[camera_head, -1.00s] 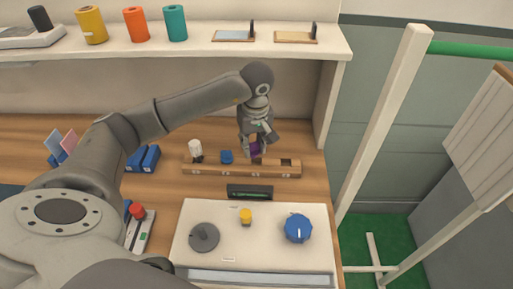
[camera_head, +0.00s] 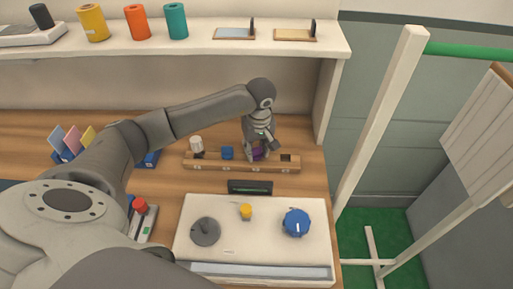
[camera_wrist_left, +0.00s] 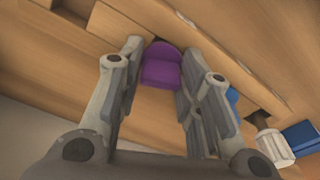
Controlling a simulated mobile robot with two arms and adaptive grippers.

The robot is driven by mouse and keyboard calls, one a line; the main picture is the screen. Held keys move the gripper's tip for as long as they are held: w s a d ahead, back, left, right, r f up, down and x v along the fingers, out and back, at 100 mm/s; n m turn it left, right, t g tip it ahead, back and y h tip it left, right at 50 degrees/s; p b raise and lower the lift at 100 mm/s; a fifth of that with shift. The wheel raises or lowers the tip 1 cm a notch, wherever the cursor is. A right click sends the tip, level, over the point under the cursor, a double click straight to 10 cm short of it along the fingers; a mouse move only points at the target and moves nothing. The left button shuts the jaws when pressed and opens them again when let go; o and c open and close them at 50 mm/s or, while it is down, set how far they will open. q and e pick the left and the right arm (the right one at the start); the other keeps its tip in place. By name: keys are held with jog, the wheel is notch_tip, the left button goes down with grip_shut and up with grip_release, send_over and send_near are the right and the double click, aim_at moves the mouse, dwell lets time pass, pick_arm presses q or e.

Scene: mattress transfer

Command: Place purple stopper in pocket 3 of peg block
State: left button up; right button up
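The wooden peg block (camera_head: 205,167) lies on the wooden bench. A white peg (camera_head: 197,145) stands at its leftmost pocket, a blue stopper (camera_head: 227,153) at the second, and the rightmost pocket (camera_head: 286,158) is empty. The purple stopper (camera_head: 257,154) is at the third pocket, between the fingers of my left gripper (camera_head: 259,152). In the left wrist view the fingertips flank the purple stopper (camera_wrist_left: 161,70) closely on both sides and appear to touch it. Its lower part is hidden, so I cannot tell how deep it sits. My right gripper is not in view.
A white panel (camera_head: 265,254) with a grey knob, yellow button and blue dial lies in front of the block, with a small dark display (camera_head: 250,187) between. A shelf (camera_head: 200,47) with colored cylinders runs behind. A white post (camera_head: 385,120) stands at the right.

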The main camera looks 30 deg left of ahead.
aim_at(258, 157)
pick_arm(q)
jog(key=shift+o, duration=1.2)
jog(key=shift+r, duration=0.6)
notch_tip(258, 157, up, 11)
jog(key=d+b, duration=0.1)
jog(key=b, duration=0.2)
jog(key=shift+s, duration=0.45)
jog(key=shift+d+r, duration=0.1)
jog(key=shift+r, duration=0.05)
